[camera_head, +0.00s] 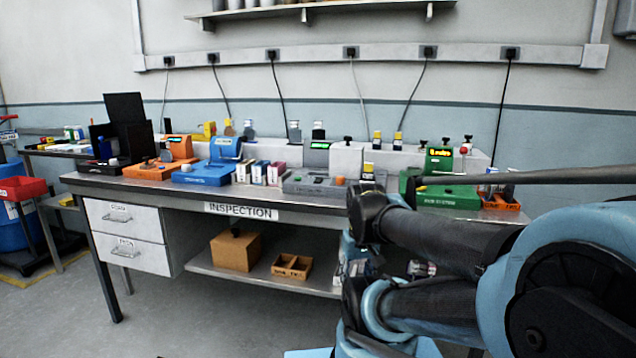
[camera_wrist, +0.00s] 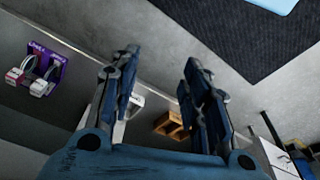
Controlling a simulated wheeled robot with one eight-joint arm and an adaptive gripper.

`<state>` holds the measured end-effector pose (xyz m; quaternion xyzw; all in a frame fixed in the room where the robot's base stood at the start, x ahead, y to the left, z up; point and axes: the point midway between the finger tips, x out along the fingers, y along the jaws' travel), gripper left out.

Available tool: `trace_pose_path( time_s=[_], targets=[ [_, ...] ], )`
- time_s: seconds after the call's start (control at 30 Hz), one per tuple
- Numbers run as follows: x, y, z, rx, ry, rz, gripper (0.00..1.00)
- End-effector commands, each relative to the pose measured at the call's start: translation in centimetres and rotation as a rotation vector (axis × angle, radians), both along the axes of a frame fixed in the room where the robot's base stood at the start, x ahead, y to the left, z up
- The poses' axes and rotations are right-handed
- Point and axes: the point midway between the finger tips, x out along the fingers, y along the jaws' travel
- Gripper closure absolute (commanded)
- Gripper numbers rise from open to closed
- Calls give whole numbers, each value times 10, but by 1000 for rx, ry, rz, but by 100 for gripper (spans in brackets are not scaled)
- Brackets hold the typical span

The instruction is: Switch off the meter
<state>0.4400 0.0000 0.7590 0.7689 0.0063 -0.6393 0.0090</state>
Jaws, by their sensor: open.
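Several instruments with small displays stand on the inspection bench (camera_head: 150,190): an orange one (camera_head: 160,168), a blue one (camera_head: 205,174), a grey one (camera_head: 310,183) and a green one (camera_head: 447,195). I cannot tell which is the meter, and no switch state is readable. My arm partly covers the green one's front in the head view. My gripper (camera_wrist: 161,72) is open and empty in the wrist view, its two blue fingers apart over grey floor. It touches nothing visible; its fingertips are not clear in the head view.
Small red, white and blue blocks stand between the blue and grey instruments. The lower shelf holds a cardboard box (camera_head: 236,251) and a wooden divided tray (camera_head: 292,266). A red bin (camera_head: 22,188) stands far left. The wrist view shows a dark mat (camera_wrist: 240,35) and a purple holder (camera_wrist: 52,66).

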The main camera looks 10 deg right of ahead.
Motion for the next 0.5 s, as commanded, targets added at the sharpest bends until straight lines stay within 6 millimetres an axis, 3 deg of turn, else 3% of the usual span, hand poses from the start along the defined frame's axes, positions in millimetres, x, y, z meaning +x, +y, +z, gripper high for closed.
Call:
trace_pose_path(
  time_s=[0.03, 0.2, 0.37, 0.5],
  targets=[
    [0, 0, 0, 0, 0, 0, 64],
    [-3, 0, 14, -5, -10, 22, 100],
    [18, 2, 45, -20, -4, 96, 100],
    [44, 5, 82, -40, 3, 191, 100]
  ],
)
